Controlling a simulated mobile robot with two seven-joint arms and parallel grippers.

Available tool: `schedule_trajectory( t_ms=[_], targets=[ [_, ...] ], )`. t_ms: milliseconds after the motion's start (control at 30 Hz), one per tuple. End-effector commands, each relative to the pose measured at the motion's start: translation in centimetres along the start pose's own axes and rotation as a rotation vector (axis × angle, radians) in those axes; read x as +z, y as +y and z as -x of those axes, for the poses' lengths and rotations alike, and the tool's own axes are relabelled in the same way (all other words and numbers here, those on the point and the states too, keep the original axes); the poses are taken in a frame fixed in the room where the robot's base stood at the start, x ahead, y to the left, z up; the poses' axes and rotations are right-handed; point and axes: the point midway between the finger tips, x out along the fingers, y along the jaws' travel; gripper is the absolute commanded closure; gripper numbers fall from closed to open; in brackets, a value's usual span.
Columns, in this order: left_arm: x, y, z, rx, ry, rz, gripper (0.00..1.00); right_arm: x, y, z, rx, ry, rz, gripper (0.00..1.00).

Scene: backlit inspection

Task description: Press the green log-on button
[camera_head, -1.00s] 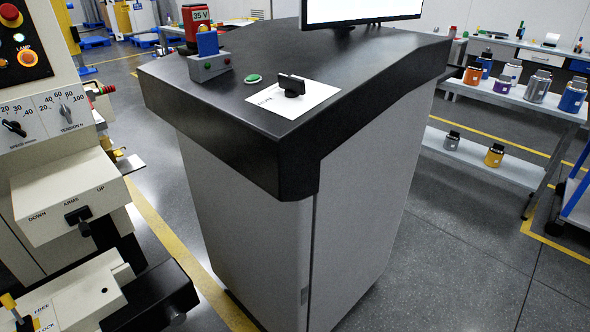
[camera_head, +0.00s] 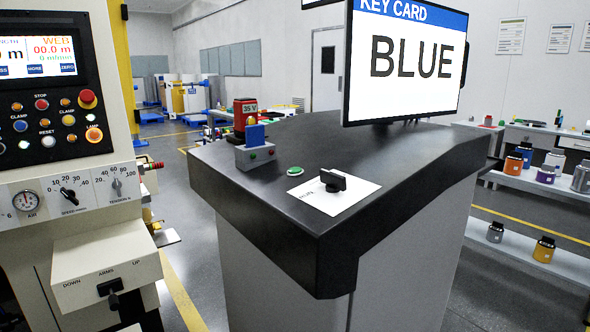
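I cannot read a log-on label on either green button. A monitor (camera_head: 405,60) on the console reads KEY CARD BLUE. Neither of my grippers is in view.
A black knob (camera_head: 333,180) stands on a white label right of the green button. A red 35 V unit (camera_head: 244,116) is behind the grey box. A cream machine (camera_head: 60,150) with buttons and dials stands at left. A shelf (camera_head: 540,190) of canisters is at right.

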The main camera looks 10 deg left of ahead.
Motion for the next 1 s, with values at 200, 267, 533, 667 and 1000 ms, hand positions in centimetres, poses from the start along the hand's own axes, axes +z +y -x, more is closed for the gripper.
schedule_trajectory(
  t_ms=[200,267,533,667,1000],
  targets=[
    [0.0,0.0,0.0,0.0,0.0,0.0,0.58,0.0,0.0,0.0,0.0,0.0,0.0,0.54],
    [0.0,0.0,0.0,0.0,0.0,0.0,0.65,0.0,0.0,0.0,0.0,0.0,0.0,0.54],
    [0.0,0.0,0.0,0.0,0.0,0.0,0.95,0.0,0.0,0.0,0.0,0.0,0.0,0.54],
    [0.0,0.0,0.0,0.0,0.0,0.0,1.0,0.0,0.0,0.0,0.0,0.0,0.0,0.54],
    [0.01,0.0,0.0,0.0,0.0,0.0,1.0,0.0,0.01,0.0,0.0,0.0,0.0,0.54]
  ],
)
